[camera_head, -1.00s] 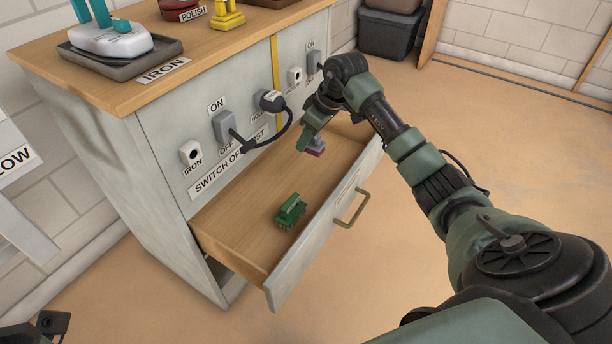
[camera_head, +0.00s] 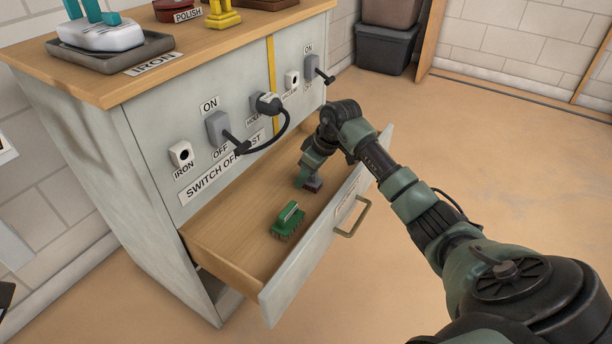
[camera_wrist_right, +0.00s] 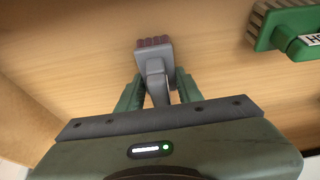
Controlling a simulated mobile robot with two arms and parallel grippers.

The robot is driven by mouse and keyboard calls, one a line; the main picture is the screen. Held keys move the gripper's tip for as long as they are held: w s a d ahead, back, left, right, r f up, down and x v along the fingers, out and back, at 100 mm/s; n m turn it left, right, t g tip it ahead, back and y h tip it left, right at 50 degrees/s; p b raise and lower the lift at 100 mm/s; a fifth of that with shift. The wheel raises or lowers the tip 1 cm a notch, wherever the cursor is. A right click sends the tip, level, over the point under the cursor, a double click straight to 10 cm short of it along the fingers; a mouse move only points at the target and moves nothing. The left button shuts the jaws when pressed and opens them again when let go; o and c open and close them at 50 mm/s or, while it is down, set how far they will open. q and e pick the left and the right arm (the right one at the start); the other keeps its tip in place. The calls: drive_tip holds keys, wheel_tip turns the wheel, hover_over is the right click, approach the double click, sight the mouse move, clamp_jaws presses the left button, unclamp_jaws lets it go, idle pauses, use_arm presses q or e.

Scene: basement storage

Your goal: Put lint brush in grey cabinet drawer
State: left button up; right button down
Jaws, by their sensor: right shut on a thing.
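The grey cabinet (camera_head: 150,150) stands at left with its wooden drawer (camera_head: 225,240) pulled open. My right gripper (camera_head: 304,178) reaches down inside the drawer's far part and is shut on the lint brush (camera_head: 314,185). In the right wrist view, the lint brush (camera_wrist_right: 154,52) has a grey handle between the fingers and a dark red ribbed head pointing ahead, over the wooden drawer bottom. Whether its head touches the bottom I cannot tell. My left gripper does not show clearly; only a dark sliver is at the left edge.
A green brush (camera_head: 288,220) lies in the nearer part of the drawer. It shows at upper right in the right wrist view (camera_wrist_right: 283,28). Levers, sockets and a cable (camera_head: 280,130) stick out above the drawer. An iron on a tray (camera_head: 110,50) stands on top.

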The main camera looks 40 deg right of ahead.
drive_tip(key=c, duration=0.9)
unclamp_jaws()
drive_tip(key=shift+c, duration=0.2)
